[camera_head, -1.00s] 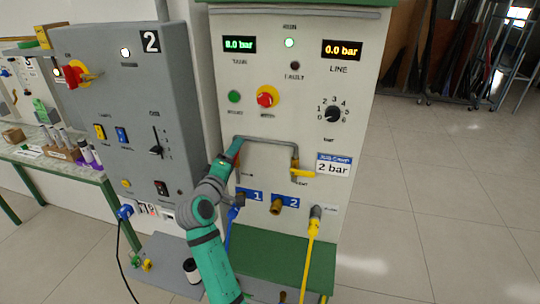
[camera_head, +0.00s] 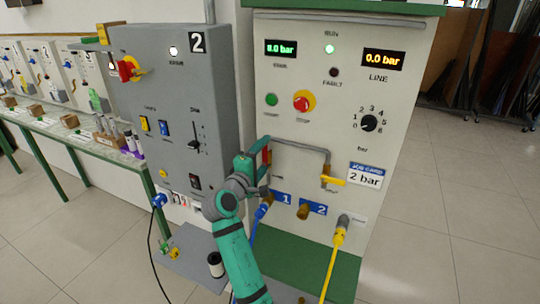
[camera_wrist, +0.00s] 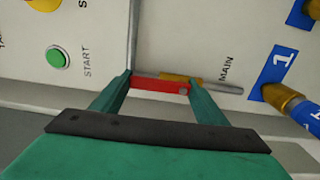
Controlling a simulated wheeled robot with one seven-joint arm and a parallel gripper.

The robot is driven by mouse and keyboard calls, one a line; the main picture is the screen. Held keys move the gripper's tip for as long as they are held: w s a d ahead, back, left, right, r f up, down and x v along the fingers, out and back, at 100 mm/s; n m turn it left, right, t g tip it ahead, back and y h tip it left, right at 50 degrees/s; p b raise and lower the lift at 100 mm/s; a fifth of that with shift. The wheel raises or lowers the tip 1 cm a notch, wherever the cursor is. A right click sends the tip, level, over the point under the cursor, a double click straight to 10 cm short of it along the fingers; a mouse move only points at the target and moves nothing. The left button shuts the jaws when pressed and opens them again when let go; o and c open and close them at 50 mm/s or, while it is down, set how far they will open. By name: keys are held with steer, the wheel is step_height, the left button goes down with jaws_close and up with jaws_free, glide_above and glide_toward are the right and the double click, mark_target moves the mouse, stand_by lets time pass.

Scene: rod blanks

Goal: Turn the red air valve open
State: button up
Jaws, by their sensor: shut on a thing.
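The red air valve handle (camera_wrist: 160,85) is in the wrist view, beside a brass valve body on a grey pipe, near the label MAIN. My gripper (camera_wrist: 160,88) has its two green fingers at either end of the red handle and is shut on it. In the head view the red handle (camera_head: 266,157) shows as a small upright patch at the left end of the pipe loop. My gripper (camera_head: 257,160) covers part of it there. The line display (camera_head: 383,59) reads 0.0 bar and the tank display (camera_head: 288,48) reads 8.0 bar.
Blue (camera_head: 262,209) and yellow (camera_head: 340,236) hoses are plugged in below. A red stop button (camera_head: 303,101) and a black dial (camera_head: 369,123) are above. A grey cabinet (camera_head: 180,100) stands close on the left.

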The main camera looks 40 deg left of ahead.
steer(key=o, duration=1.5)
steer(key=shift+s, duration=0.1)
steer(key=v, duration=1.1)
